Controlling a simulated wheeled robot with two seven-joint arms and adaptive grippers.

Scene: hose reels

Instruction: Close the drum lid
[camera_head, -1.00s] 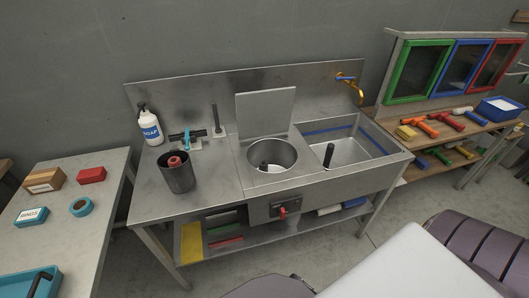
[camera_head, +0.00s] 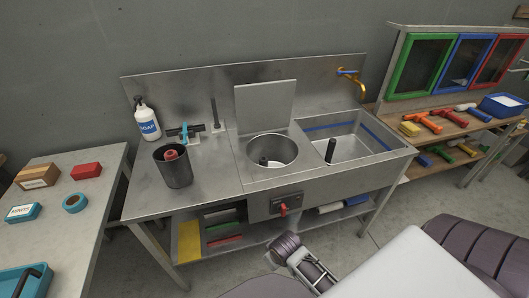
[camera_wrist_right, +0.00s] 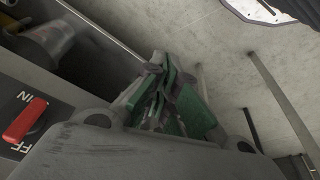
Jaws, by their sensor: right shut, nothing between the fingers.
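The drum (camera_head: 272,152) is a round steel tub set into the middle of the steel bench. Its flat square lid (camera_head: 265,108) stands upright behind the opening, so the drum is open. A dark upright post (camera_head: 264,160) shows inside it. My right gripper fills the middle of the right wrist view (camera_wrist_right: 168,98), its grey and green fingers shut and empty. A dark part of my arm shows low in the head view, below the bench front and away from the lid. My left gripper is not in view.
A red switch (camera_head: 283,210) sits on the bench front; it is close at the left in the right wrist view (camera_wrist_right: 25,120). A dark canister (camera_head: 174,166) and soap bottle (camera_head: 146,120) stand left of the drum.

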